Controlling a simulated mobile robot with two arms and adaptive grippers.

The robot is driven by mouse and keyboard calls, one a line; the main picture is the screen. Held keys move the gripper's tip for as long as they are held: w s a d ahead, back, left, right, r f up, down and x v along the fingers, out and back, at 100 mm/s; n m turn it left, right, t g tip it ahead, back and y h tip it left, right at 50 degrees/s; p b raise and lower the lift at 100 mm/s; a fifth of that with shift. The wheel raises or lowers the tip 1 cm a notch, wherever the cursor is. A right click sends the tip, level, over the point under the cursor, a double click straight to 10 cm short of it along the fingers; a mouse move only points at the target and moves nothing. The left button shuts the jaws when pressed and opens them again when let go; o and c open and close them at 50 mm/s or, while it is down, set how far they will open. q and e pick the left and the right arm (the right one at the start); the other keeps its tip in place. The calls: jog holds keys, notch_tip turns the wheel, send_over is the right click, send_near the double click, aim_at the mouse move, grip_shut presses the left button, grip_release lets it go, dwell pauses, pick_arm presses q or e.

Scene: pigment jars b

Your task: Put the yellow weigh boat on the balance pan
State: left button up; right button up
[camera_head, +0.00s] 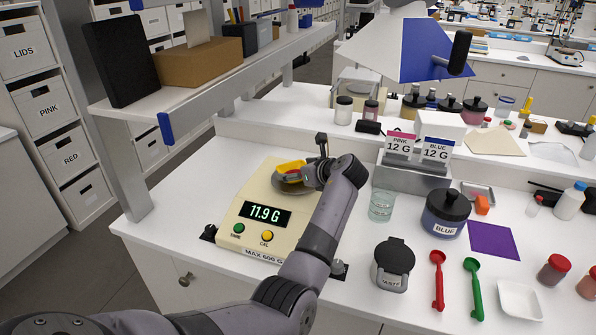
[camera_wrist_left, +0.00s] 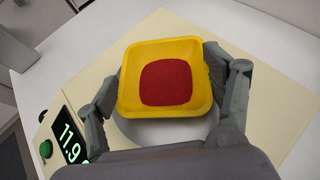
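The yellow weigh boat (camera_head: 291,167) holds red powder and is over the round grey balance pan (camera_head: 287,187). In the left wrist view the boat (camera_wrist_left: 165,49) covers most of the pan (camera_wrist_left: 150,133), whose near edge shows below it. My left gripper (camera_head: 311,172) has a finger against each side of the boat and looks shut on it. Any gap between boat and pan is hard to see. The cream balance (camera_head: 252,190) reads 11.9 G. My right gripper is not in view.
A glass beaker (camera_head: 381,206), a blue-labelled jar (camera_head: 446,212) and a dark-lidded jar (camera_head: 393,265) stand right of the balance. Red (camera_head: 437,280) and green (camera_head: 474,288) scoops lie farther right beside an empty white boat (camera_head: 519,300). A shelf (camera_head: 240,75) overhangs at the upper left.

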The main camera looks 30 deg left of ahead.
pick_arm(q)
jog(key=shift+o, duration=1.4)
jog(key=b+v, duration=0.1)
jog(key=v, duration=1.1)
